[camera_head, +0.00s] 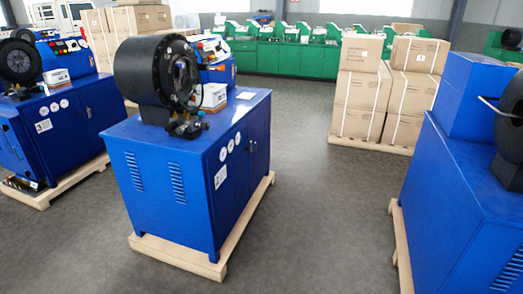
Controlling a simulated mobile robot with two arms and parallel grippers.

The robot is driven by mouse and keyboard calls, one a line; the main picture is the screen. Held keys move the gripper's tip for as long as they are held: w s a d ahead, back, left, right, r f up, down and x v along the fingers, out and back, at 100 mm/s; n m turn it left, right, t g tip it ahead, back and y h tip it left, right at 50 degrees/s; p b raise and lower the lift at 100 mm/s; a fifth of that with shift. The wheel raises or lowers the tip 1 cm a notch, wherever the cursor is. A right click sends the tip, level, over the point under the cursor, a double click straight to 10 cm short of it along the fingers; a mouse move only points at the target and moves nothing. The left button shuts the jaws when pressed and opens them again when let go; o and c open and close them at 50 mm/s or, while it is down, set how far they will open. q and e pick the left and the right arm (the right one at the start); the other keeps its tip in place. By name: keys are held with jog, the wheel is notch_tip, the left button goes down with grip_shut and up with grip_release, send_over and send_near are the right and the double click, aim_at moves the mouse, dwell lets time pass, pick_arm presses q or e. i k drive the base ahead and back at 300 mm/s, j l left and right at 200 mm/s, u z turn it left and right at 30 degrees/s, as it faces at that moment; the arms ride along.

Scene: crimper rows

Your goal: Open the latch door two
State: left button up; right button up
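A blue crimper machine (175,165) stands in the middle of the view on a wooden pallet (180,256). A black round crimping head (145,70) sits on top of it. Its right-hand side has gauges, a white label and door panels (257,150) with small dark latches or handles. The panels look closed. I cannot tell which one is door two. Neither of my grippers shows in this view.
Another blue crimper (55,130) stands at the left, and a large blue machine (460,200) at the right. Stacked cardboard boxes (362,95) stand behind on a pallet. Green machines (285,55) line the back. Grey floor (325,210) is clear between the middle and right machines.

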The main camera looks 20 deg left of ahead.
aim_at(259, 120)
jog(key=i+u, duration=0.1)
jog(key=i, duration=0.35)
jog(key=i+l+u, duration=0.1)
jog(key=i, duration=0.35)
